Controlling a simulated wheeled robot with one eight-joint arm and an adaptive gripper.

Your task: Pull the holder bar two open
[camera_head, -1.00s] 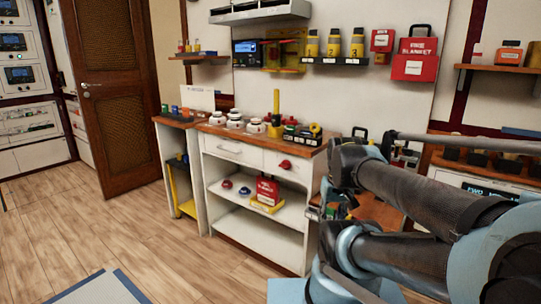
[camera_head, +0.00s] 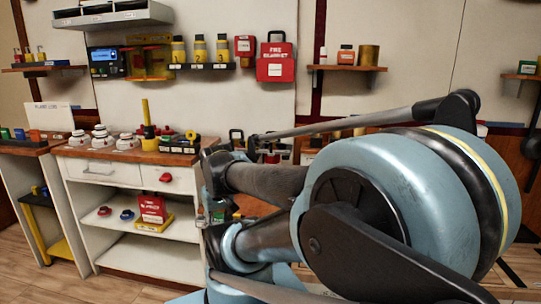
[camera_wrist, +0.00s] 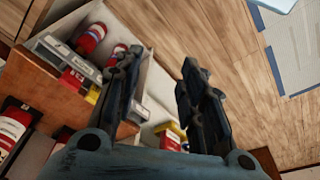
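The black holder (camera_head: 203,66) is on the wall in the head view, with several yellow bottles numbered 1, 2 and 3 standing in it. Bottle 2 (camera_head: 200,50) is the middle one. I cannot tell from these frames which part is holder bar two or whether it is open. My gripper (camera_wrist: 158,68) shows in the wrist view with its two dark fingers apart and nothing between them. It points down past a cabinet toward the wooden floor. In the head view my arm hides most of the gripper.
A red fire blanket box (camera_head: 275,62) and a shelf (camera_head: 345,69) are on the wall. Floor (camera_wrist: 215,40) is clear.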

